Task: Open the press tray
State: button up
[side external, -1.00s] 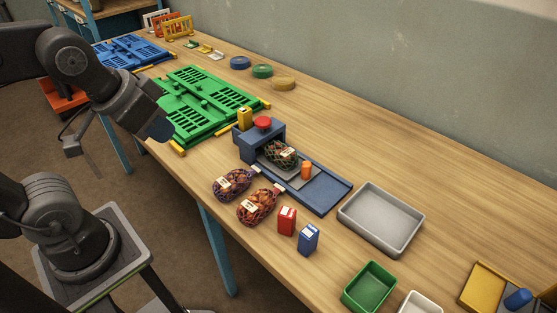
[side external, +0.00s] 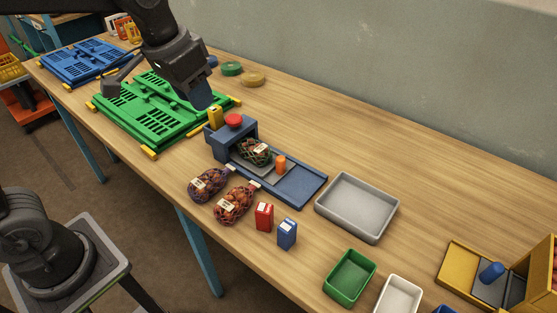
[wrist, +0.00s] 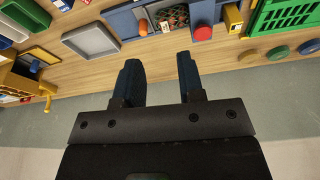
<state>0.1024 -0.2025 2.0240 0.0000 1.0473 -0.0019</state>
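The blue press (side external: 232,137) stands mid-table with a red button (side external: 234,120) on top and a yellow block on its left side. Its grey tray (side external: 266,168) lies on a blue base reaching out to the right. A dark net sack (side external: 253,150) rests on the tray beside an upright orange knob (side external: 281,164). In the wrist view the press (wrist: 185,14) and red button (wrist: 202,32) show at the top edge. My gripper (wrist: 158,70) is open and empty, its two dark fingers apart. In the side view it hangs above the green rack's right end, up and left of the press.
Two net sacks (side external: 233,204) and red and blue cartons (side external: 287,234) stand in front of the press. A grey bin (side external: 357,208) lies to its right. A green slatted rack (side external: 160,112) is at left; a yellow station (side external: 480,275) is at right.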

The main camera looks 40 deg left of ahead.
jog(key=w+d+f+g, duration=0.2)
jog(key=w+d+f, duration=0.2)
jog(key=w, duration=0.5)
jog(key=m+g, duration=0.1)
send_over(281, 158)
notch_tip(281, 158, down, 5)
notch_tip(281, 158, down, 13)
jog(key=shift+c, duration=0.3)
grip_shut()
